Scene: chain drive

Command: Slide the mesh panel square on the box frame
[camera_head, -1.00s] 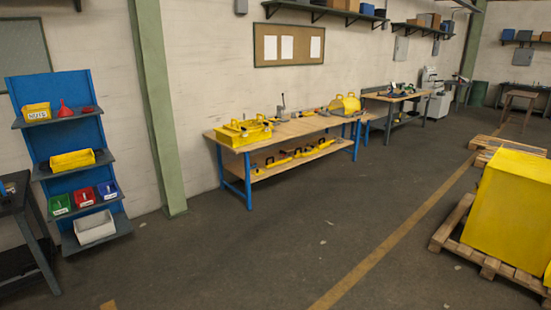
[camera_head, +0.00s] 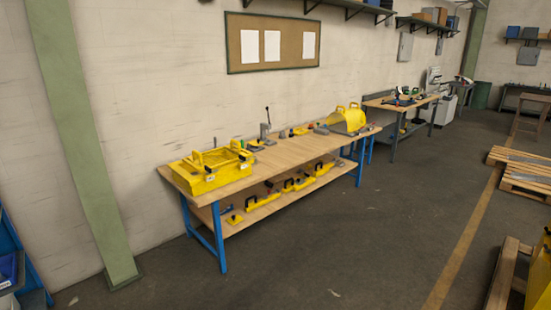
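A workbench (camera_head: 270,162) with a wooden top and blue legs stands against the wall in the middle of the view. A yellow box-shaped unit with a handle (camera_head: 207,172) sits on its left end; it may be the box frame, but I cannot tell at this distance. A yellow curved guard with handles (camera_head: 347,120) stands on the right end. I cannot make out the mesh panel for certain. Neither of my grippers is in view.
Several yellow tools (camera_head: 290,184) lie on the bench's lower shelf. A green post (camera_head: 82,150) stands left of the bench. Wooden pallets (camera_head: 525,172) lie at the right. The grey floor (camera_head: 350,250) in front of the bench is clear.

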